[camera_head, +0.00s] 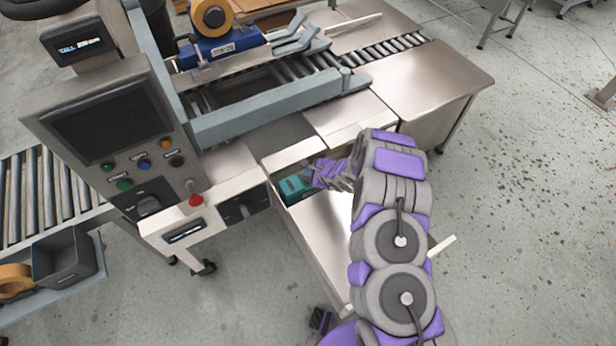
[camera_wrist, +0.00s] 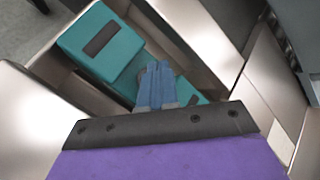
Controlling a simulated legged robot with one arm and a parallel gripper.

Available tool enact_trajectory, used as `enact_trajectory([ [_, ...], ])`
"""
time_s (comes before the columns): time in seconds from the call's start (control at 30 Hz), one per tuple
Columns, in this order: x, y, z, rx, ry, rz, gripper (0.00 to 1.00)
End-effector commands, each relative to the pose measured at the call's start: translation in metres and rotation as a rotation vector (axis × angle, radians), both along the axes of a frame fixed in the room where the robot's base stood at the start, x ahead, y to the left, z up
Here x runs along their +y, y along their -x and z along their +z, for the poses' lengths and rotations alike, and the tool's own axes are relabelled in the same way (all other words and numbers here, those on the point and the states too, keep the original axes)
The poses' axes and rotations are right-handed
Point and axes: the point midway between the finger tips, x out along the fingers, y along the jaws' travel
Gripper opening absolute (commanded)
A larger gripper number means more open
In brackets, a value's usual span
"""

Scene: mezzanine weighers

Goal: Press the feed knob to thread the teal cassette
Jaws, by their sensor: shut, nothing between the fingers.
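The teal cassette (camera_wrist: 100,45) sits inside an open metal drawer or bay, with a dark rectangular slot on its top face. In the head view the cassette (camera_head: 293,186) shows as a small teal block left of my gripper. My gripper (camera_wrist: 156,82) is shut and empty, its blue-grey fingertips over the cassette's near part. In the head view my gripper (camera_head: 318,177) reaches into the bay from the right. Whether the fingertips touch the cassette cannot be told. I cannot make out a feed knob for certain; the fingers may hide it.
A control panel (camera_head: 112,125) with a dark screen and coloured buttons stands left of the bay. A red knob (camera_head: 195,200) sits on the machine's front. A roller conveyor with a blue tape unit (camera_head: 222,47) lies behind. A dark bin (camera_head: 65,262) is at lower left.

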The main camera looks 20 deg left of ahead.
Motion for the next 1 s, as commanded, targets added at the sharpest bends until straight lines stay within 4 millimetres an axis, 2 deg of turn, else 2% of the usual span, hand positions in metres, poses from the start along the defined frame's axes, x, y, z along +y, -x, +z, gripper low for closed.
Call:
enact_trajectory([
  [0.6, 0.001, 0.000, 0.049, -0.001, -0.002, 0.001, 0.00],
  [1.0, 0.000, 0.000, 0.049, 0.000, -0.001, 0.001, 0.00],
])
